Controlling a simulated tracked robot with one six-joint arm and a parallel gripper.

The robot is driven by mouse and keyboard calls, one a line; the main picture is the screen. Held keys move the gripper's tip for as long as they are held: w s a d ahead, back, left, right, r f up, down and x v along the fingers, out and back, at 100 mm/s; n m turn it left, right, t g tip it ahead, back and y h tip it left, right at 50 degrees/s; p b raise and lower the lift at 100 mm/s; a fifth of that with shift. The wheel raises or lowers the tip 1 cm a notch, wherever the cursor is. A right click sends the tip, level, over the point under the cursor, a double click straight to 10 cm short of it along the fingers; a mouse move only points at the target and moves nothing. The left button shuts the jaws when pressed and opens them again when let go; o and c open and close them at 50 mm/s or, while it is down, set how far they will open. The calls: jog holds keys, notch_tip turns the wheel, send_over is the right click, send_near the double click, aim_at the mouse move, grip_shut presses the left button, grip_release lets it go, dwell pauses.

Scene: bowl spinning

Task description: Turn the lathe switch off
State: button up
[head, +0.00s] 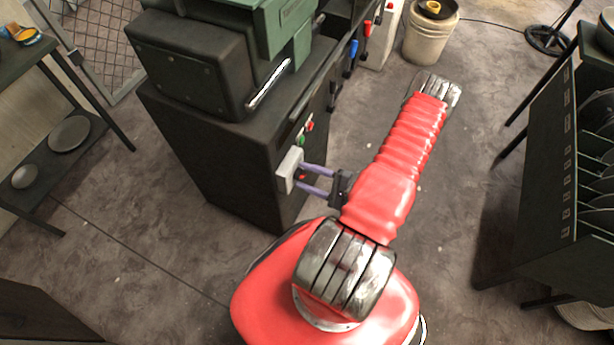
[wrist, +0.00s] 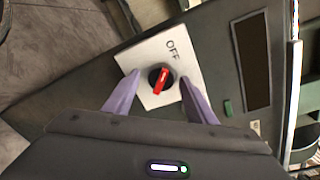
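The lathe switch is a black round knob with a red handle (wrist: 161,80) on a white plate (wrist: 188,62) marked OFF. In the wrist view the red handle is tilted, with its upper end leaning right toward the OFF lettering. In the head view the plate (head: 287,168) is on the side of the dark lathe cabinet (head: 225,165). My gripper (wrist: 158,85) is open, its two purple fingers on either side of the knob. They also show in the head view (head: 305,178), reaching to the plate. I cannot tell whether the fingers touch the knob.
Green and red buttons (head: 305,133) sit above the plate on the cabinet. The green lathe (head: 290,30) rises above. A dark rack (head: 540,180) stands at the right, a shelf (head: 75,135) at the left, and a white bucket (head: 430,40) at the back. The floor between is clear.

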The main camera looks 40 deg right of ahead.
jog(key=shift+s+d, duration=0.1)
jog(key=v, duration=1.3)
jog(key=shift+s, duration=0.3)
dwell(0.8)
